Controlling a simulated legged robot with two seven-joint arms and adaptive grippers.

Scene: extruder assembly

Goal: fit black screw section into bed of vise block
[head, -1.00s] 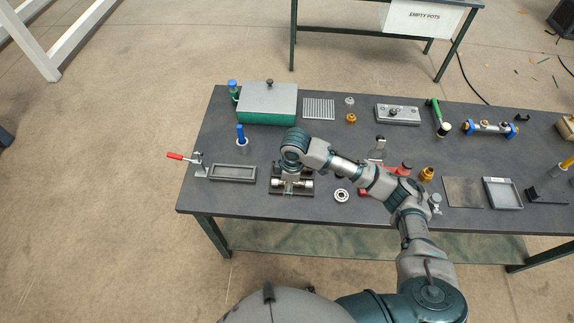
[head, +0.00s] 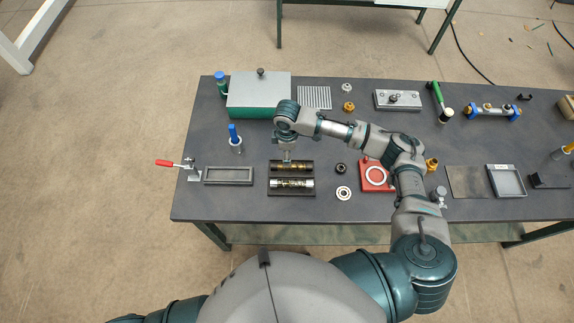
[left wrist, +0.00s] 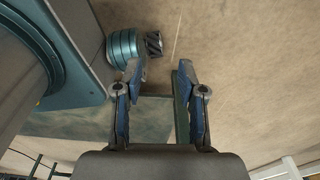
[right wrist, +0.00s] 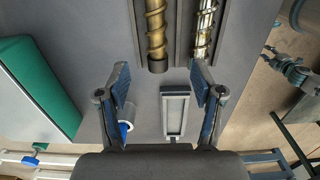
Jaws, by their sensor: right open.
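The dark vise block (head: 292,194) lies on the table in the head view, with two parallel channels. A dark-ended screw section with brass flights, seemingly the black one (head: 283,166), lies in the back channel; it also shows in the right wrist view (right wrist: 155,30). A silver-ended screw section (head: 280,184) lies in the front channel, also in the right wrist view (right wrist: 203,28). I cannot tell how fully either is seated. My right gripper (right wrist: 160,82) is open and empty, just behind the block in the head view (head: 288,155). My left gripper (left wrist: 160,72) is open and empty, away from the block.
A grey rectangular frame (head: 229,183) and a red-handled clamp (head: 178,165) lie left of the block. A blue-topped cylinder (head: 235,140) and a green box (head: 262,112) stand behind. A ring (head: 343,193) and a red fixture (head: 376,187) lie right.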

